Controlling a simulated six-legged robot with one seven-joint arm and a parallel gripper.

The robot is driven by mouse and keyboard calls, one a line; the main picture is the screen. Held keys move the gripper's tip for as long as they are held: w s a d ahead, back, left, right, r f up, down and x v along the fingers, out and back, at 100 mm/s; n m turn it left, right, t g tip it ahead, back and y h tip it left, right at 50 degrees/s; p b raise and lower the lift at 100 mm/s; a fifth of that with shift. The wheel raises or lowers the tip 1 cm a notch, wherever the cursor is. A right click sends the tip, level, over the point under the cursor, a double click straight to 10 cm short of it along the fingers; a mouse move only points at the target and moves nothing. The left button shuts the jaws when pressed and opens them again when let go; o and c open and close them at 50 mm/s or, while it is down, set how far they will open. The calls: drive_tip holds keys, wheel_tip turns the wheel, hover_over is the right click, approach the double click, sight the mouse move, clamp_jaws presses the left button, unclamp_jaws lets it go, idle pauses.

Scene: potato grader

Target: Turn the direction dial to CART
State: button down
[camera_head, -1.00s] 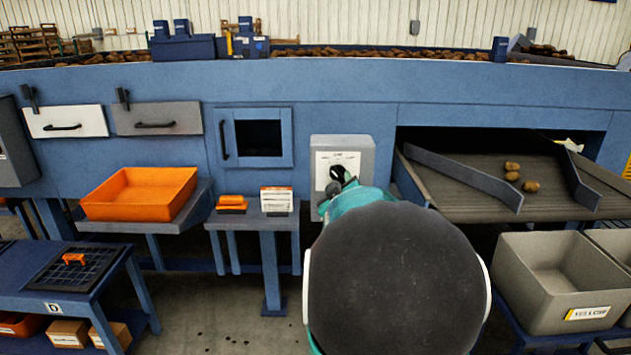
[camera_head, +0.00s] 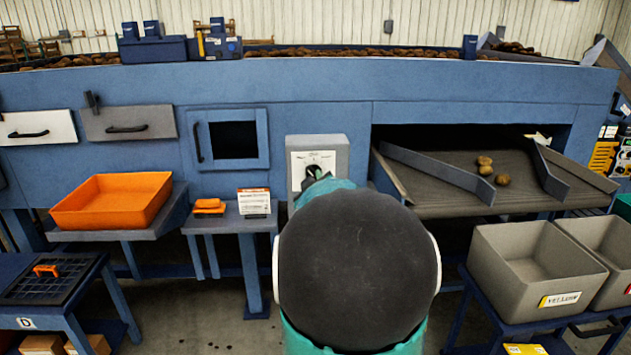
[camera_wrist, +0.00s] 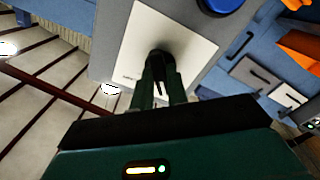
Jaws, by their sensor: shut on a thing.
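The direction dial (camera_head: 313,170) is a dark knob on a white plate on the front of a grey box (camera_head: 341,145). My gripper (camera_head: 318,180) is at the dial in the head view, partly hidden behind my own arm. In the wrist view my gripper (camera_wrist: 160,75) has its dark fingers shut around the knob, against the white plate (camera_wrist: 185,40). The fingers cover most of the knob. The plate's lettering is too small to read, so I cannot tell which setting the dial points to.
An orange tray (camera_head: 75,213) sits on a stand at left, with a small sign (camera_head: 254,203) on a side table. A conveyor (camera_head: 440,200) with a few potatoes is at right. Grey bins (camera_head: 500,282) stand below it; one is labelled YELLOW.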

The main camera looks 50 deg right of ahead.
drive_tip(key=shift+m, duration=0.3)
drive_tip(key=shift+w+a+m, duration=0.1)
drive_tip(key=shift+m, duration=7.4)
drive_tip(key=c, duration=1.4)
unclamp_jaws()
drive_tip(key=shift+a, duration=0.1)
drive_tip(key=v, duration=1.3)
drive_tip(key=shift+s+a, duration=0.2)
drive_tip(key=shift+s, duration=0.1)
